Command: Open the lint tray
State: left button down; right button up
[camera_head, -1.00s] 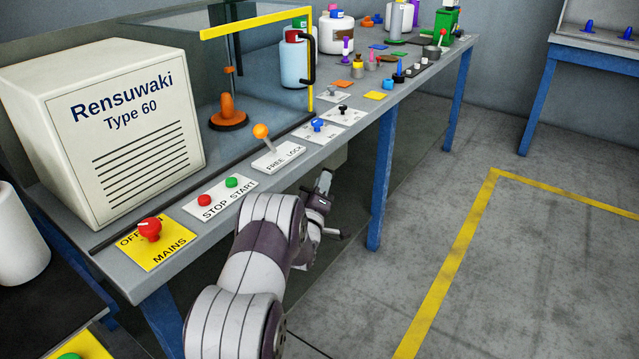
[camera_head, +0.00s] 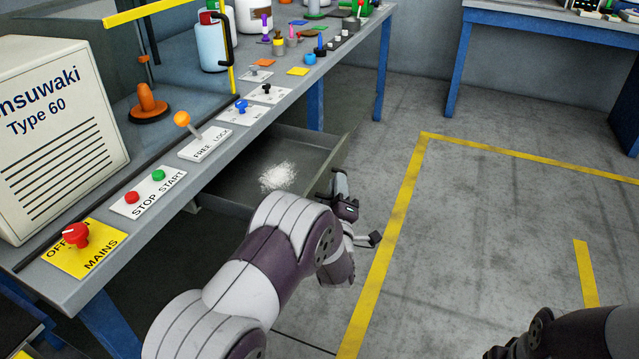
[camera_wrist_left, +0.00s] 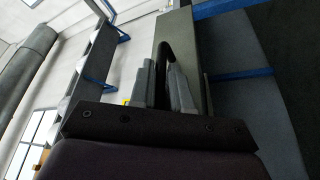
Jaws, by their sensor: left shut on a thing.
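The lint tray (camera_head: 318,150) is a grey, shallow drawer under the workbench. It stands pulled out from below the bench edge, with a heap of white lint (camera_head: 278,176) on its floor. My left gripper (camera_head: 340,186) is at the tray's front, on the aisle side. In the left wrist view its two grey fingers (camera_wrist_left: 163,88) are shut on a dark bar handle (camera_wrist_left: 165,50) beside the tray's front panel (camera_wrist_left: 190,40). In the head view my left arm hides the near part of the tray. My right arm shows at the bottom right, its gripper end (camera_head: 498,352) cut off by the frame.
The bench top carries a red mains knob (camera_head: 75,235), stop and start buttons, an orange-tipped free/lock lever (camera_head: 183,119) and a blue knob (camera_head: 241,105). A blue bench leg (camera_head: 384,65) stands beyond the tray. The floor on the right is clear.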

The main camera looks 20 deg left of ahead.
pick_arm(q)
jog(key=shift+d, duration=0.3)
jog(key=c, duration=1.4)
grip_release()
jog(key=shift+c, duration=0.2)
jog(key=p+v, duration=0.2)
jog(key=v, duration=1)
jog(key=shift+s+d, duration=0.15)
jog(key=shift+s, duration=0.25)
